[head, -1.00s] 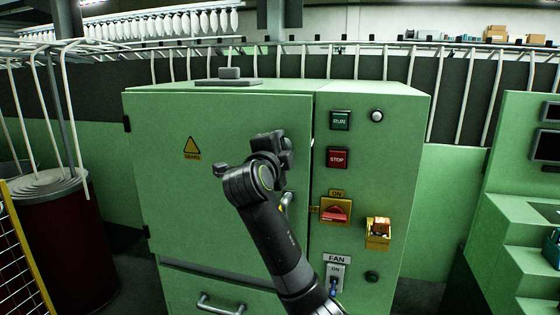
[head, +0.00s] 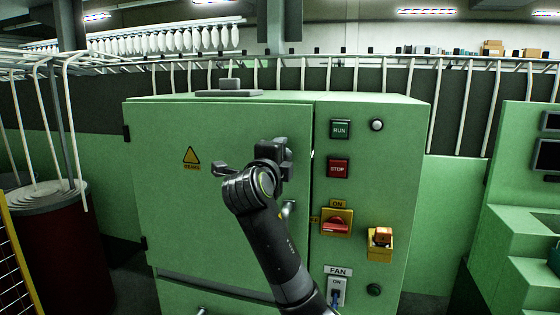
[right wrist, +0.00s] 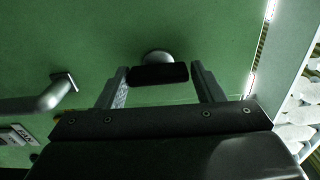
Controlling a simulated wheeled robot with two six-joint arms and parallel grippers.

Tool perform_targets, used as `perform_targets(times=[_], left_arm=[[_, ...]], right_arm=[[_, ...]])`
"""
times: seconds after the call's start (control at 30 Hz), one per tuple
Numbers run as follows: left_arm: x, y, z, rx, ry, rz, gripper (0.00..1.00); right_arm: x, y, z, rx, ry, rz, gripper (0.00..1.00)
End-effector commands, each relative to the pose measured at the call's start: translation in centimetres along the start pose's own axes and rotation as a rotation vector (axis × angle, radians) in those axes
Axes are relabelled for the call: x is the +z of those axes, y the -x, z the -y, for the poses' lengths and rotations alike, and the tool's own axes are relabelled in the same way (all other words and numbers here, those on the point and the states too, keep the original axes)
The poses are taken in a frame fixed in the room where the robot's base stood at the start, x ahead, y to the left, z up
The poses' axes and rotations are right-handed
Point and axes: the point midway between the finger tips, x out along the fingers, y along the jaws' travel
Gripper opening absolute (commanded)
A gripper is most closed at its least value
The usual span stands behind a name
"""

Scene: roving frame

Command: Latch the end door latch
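The green end door (head: 220,130) carries a GEARS warning triangle and appears at or close to its frame. In the right wrist view, a dark bar on a round silver base, apparently the latch (right wrist: 158,74), stands out from a green face (right wrist: 200,30). My right gripper (right wrist: 160,72) has its two fingers on either side of the dark bar, very close to its ends. Contact cannot be made out. In the head view my right gripper (head: 284,152) is at the door's right edge and hides the latch. My left gripper is out of view.
A silver handle (head: 289,210) sits just below the gripper; it also shows in the right wrist view (right wrist: 45,100). A dark red drum (head: 60,240) stands at left.

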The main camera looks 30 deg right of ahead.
Motion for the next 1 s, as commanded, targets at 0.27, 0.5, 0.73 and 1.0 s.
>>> perform_targets(times=[0.27,0.5,0.73,1.0], left_arm=[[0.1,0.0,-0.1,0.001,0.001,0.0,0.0],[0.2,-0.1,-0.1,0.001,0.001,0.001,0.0],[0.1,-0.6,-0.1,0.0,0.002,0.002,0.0],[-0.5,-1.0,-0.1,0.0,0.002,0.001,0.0]], right_arm=[[0.0,0.0,-0.1,0.002,0.003,-0.001,0.78],[0.1,0.7,-0.2,0.003,0.003,0.001,0.78],[0.2,4.7,-0.3,0.004,-0.001,0.005,0.78],[0.2,9.7,-0.3,0.005,-0.001,0.005,0.78]])
